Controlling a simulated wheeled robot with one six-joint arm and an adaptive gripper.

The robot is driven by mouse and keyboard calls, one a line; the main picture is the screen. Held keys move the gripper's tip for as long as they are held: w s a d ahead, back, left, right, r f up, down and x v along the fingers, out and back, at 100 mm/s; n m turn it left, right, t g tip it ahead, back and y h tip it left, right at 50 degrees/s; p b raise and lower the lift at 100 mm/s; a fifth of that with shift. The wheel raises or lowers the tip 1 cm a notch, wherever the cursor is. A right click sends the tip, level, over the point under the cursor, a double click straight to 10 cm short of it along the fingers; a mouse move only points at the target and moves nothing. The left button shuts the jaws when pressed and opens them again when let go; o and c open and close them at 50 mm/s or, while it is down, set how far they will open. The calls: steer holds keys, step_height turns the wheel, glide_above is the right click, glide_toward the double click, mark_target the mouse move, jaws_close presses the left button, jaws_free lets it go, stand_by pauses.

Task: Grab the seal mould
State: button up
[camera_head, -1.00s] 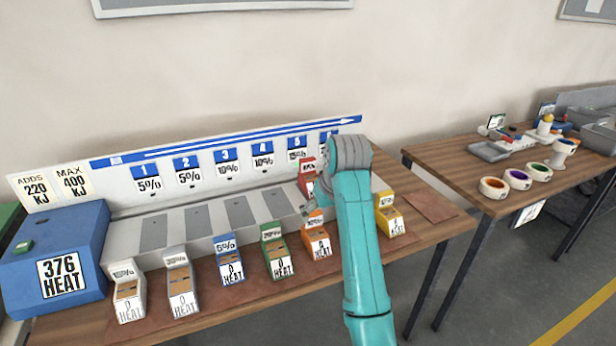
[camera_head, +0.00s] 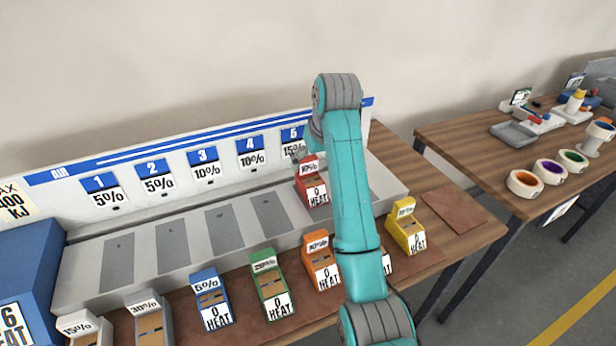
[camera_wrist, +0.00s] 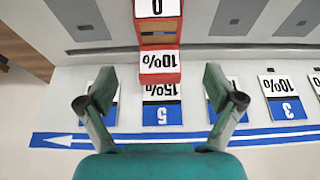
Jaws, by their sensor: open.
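No block is labelled as the seal mould, so I cannot tell which one it is. A red block (camera_head: 311,188) marked 10% and 0 HEAT stands upright on the grey bench unit, in front of the number 5 sign. It also shows in the wrist view (camera_wrist: 158,67), upside down and just beyond my fingers. My gripper (camera_wrist: 165,100) is open and empty, its two fingers spread either side of the number 5 sign. In the head view my arm mostly hides it.
Blue (camera_head: 211,300), green (camera_head: 269,288), orange (camera_head: 320,262) and yellow (camera_head: 405,230) blocks stand along the front. A blue heat box (camera_head: 30,270) is at left. A second table (camera_head: 480,165) holds coloured rolls. My arm hides part of the bench.

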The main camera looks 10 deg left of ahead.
mark_target(310, 178)
steer(key=x, duration=0.4)
steer(key=shift+a+f, duration=0.1)
steer(key=shift+f, duration=0.3)
steer(key=shift+d+x, duration=0.2)
steer(key=shift+x, duration=2.4)
steer(key=shift+s, duration=0.1)
steer(key=c, duration=1.6)
